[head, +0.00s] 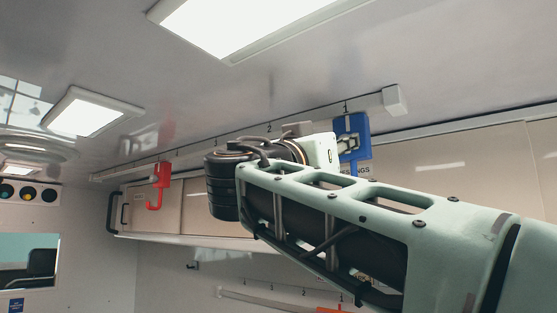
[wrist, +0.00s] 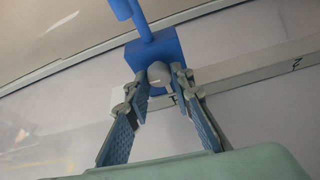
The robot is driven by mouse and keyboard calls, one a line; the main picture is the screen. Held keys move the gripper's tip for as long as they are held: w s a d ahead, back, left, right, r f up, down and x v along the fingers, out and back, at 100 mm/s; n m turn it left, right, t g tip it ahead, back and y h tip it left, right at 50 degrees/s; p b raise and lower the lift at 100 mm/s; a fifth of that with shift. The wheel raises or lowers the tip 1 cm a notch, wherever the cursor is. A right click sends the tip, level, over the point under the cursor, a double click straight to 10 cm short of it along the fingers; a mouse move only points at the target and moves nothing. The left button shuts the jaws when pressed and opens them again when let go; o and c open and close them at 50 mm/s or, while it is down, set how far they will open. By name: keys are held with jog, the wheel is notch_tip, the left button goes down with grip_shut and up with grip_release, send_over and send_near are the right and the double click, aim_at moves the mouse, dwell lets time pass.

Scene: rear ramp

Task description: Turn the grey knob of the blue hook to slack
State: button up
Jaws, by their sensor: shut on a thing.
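The blue hook (head: 352,128) hangs on the ceiling rail near the mark 1 in the head view, partly hidden behind my arm. In the wrist view the blue hook (wrist: 153,50) shows its block and a stem running up the picture. The grey knob (wrist: 158,74) sits on the face of the block. My gripper (wrist: 160,82) has its two fingertips on either side of the knob, shut on it. In the head view my gripper (head: 347,143) is small against the hook, and the knob cannot be made out there.
The white rail (head: 215,138) runs along the ceiling with number marks. A red hook (head: 160,184) hangs on it farther left. Closed cabinet doors (head: 180,212) stand behind. A lower rail (head: 270,303) carries an orange-red thing at the bottom edge. Ceiling lamps (head: 92,116) are overhead.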

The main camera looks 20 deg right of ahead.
jog(key=shift+f+n+b, duration=0.1)
jog(key=shift+n+b, duration=0.2)
jog(key=shift+n, duration=0.1)
grip_shut()
jog(key=shift+s+d+r+n+t+y+p, duration=0.15)
jog(key=shift+n+t+y+p, duration=0.9)
jog(key=shift+n, duration=2.7)
jog(key=shift+s+r+n+g+y+p, duration=0.15)
jog(key=shift+n+y+p, duration=0.25)
jog(key=shift+n+y, duration=2.45)
jog(key=shift+d+r+n+t+y+p, duration=0.15)
jog(key=shift+n+t+y+p, duration=0.5)
jog(key=shift+n, duration=3.95)
jog(key=shift+a+g, duration=0.1)
jog(key=shift+g, duration=0.15)
jog(key=o, duration=1)
grip_release()
